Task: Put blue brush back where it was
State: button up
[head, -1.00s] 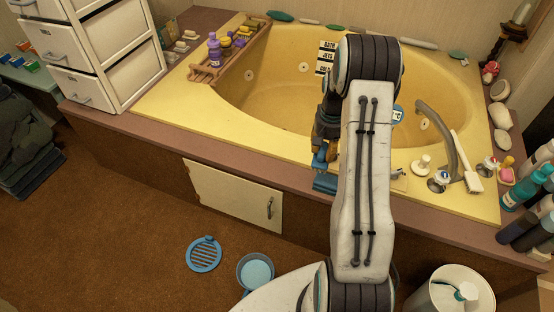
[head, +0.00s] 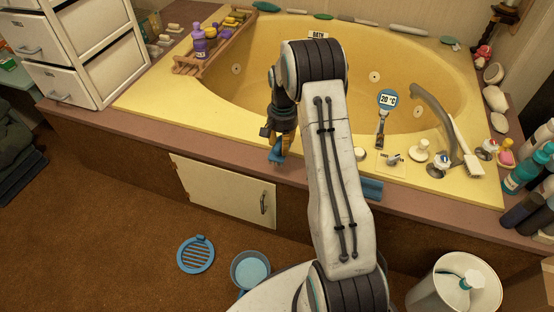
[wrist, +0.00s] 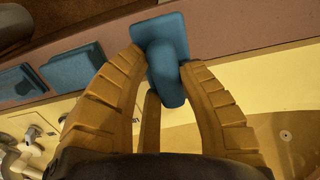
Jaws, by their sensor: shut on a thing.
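The blue brush (head: 279,152) is in my gripper (head: 276,136), over the front edge of the tub surround in the head view. I cannot tell whether the brush touches the ledge.
A blue block (head: 371,189) lies on the ledge right of my arm; the wrist view shows two blue blocks (wrist: 75,66). The ledge left of my gripper is clear.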

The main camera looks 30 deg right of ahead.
aim_at(277, 154)
jog(key=shift+w+a+f+b, duration=0.4)
jog(key=shift+w+a+f, duration=0.1)
jog(key=shift+a, duration=0.2)
notch_tip(277, 154, down, 2)
jog(key=shift+f+b, duration=0.1)
jog(key=shift+b, duration=1.1)
jog(key=shift+f+b, duration=0.4)
jog(key=shift+f, duration=0.45)
jog(key=shift+s+f, duration=0.1)
jog(key=o, duration=1)
jog(key=shift+o, duration=0.2)
